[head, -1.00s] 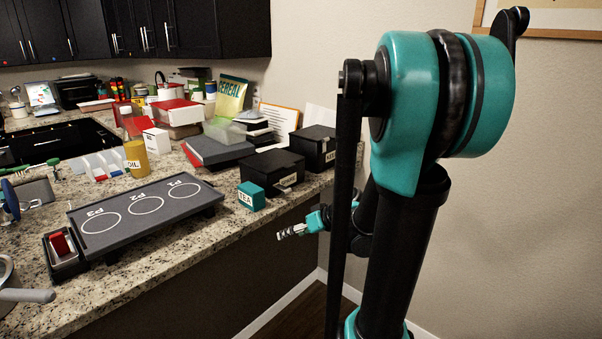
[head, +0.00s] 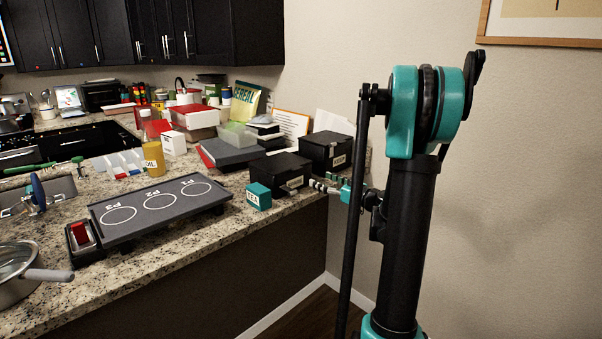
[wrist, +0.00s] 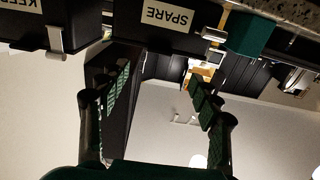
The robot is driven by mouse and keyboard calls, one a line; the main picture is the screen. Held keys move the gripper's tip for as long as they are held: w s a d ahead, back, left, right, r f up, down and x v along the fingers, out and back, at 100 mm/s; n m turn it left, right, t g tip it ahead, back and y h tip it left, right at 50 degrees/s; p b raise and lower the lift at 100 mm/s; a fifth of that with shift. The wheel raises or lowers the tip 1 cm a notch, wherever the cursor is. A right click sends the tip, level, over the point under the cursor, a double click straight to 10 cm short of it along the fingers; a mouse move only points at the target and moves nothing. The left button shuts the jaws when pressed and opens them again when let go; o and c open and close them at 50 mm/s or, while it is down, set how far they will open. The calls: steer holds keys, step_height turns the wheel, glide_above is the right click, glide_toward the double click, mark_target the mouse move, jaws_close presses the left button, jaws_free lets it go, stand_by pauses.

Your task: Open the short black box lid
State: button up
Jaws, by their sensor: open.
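The short black box (head: 278,168) sits near the counter's right end with its lid down. Its pale front label reads SPARE in the wrist view (wrist: 136,36), where the picture appears upside down. A metal latch-like part (wrist: 214,34) shows at the box's edge there. My gripper (head: 318,186) is just right of the short box's front, close to the counter edge. In the wrist view my gripper (wrist: 160,92) has its two fingers spread, with nothing between them. I cannot tell whether a finger touches the box.
A taller black box (head: 328,148) stands behind and right, with its own label. A teal TEA box (head: 258,196) stands just left of the short box. A dark P1–P3 board (head: 160,212) lies farther left. Open floor space lies before the counter.

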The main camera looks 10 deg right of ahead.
steer(key=x, duration=1.1)
steer(key=shift+w+a, duration=0.2)
jaws_close()
